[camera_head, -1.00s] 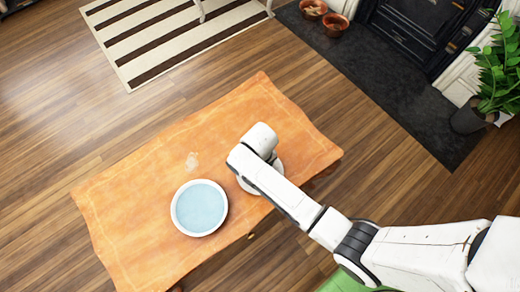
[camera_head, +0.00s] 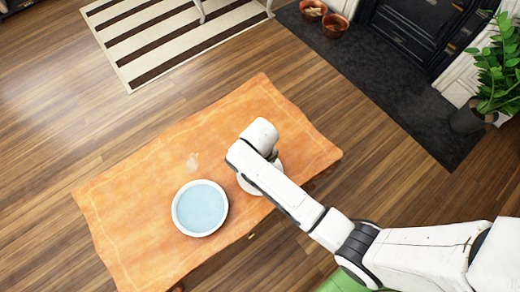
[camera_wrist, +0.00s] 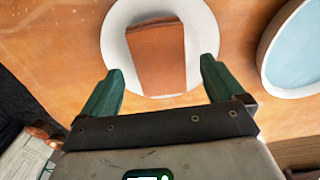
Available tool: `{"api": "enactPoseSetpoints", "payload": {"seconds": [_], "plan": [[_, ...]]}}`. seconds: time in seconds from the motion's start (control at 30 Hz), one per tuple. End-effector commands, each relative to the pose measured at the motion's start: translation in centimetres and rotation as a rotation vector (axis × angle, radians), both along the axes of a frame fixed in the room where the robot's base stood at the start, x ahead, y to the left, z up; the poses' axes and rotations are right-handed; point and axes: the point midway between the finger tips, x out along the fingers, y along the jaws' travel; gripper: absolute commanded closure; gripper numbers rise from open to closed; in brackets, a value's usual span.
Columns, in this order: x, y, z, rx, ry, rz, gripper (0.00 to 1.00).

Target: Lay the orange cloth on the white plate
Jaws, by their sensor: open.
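The orange cloth (camera_wrist: 157,58) is a folded, brownish-orange rectangle lying on the white plate (camera_wrist: 113,45) in the wrist view. The plate's rim shows around it. My gripper (camera_wrist: 162,68) is open above the plate, with one green finger on each side of the cloth's near part. I see no cloth gripped between the fingers. In the head view the white plate (camera_head: 243,184) is mostly hidden under my arm, and the cloth cannot be seen there.
A blue dish with a white rim (camera_head: 200,208) stands left of the plate on the orange-topped table (camera_head: 140,190). A small pale, glassy thing (camera_head: 192,161) stands behind the dish. The table's left part is clear. A potted plant (camera_head: 490,85) stands far right.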

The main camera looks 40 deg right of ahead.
Motion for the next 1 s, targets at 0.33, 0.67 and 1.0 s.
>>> {"api": "enactPoseSetpoints", "payload": {"seconds": [0.33,0.67,1.0], "plan": [[0.1,0.0,7.2,0.000,-0.002,0.000,0.05],[0.0,0.0,9.3,0.000,0.000,0.000,0.05],[-5.1,-2.7,10.1,0.008,-0.021,-0.016,0.05]]}}
